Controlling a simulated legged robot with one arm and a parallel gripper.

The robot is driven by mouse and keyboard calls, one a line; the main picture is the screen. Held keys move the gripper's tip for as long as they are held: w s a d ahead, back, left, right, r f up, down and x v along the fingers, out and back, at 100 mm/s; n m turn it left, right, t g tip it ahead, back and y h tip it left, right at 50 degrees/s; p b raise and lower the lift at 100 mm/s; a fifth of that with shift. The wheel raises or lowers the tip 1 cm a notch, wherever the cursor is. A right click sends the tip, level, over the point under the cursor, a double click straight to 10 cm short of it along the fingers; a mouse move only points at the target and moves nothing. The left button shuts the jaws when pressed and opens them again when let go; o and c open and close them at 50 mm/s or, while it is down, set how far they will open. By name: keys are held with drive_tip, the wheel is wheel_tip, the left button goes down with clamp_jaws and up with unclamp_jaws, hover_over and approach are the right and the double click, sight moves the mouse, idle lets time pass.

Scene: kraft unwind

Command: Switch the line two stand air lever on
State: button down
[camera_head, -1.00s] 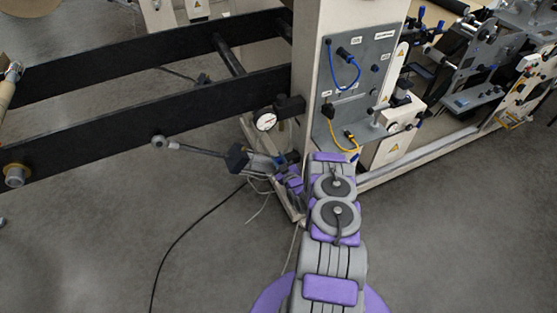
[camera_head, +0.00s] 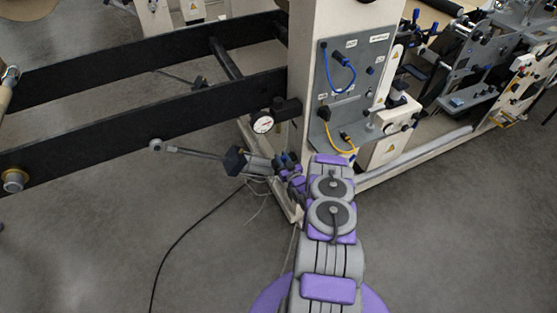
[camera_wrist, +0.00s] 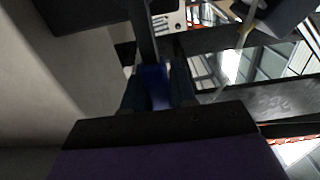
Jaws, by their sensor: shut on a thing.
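A blue lever (camera_wrist: 155,88) shows in the wrist view, at the lower end of a dark upright bar. It sits between the two dark fingers of my gripper (camera_wrist: 158,90), which are shut on it. In the head view my gripper (camera_head: 284,160) is at the lower left of the cream stand (camera_head: 331,45), below a round white pressure gauge (camera_head: 263,124). The lever itself is too small and covered to make out there. Its on or off position cannot be told, and I cannot read a line number.
Two long black stand arms (camera_head: 130,125) reach out to the left. A grey panel (camera_head: 348,75) with a blue hose and a yellow hose is on the stand's right side. A black cable (camera_head: 187,238) lies on the floor. Open floor is at the lower left and lower right.

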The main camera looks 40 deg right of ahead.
drive_tip(key=shift+d, duration=0.2)
drive_tip(key=c, duration=1)
unclamp_jaws()
drive_tip(key=p+v, duration=0.4)
drive_tip(key=v, duration=1.3)
drive_tip(key=shift+s+p, duration=0.2)
drive_tip(key=shift+p, duration=0.15)
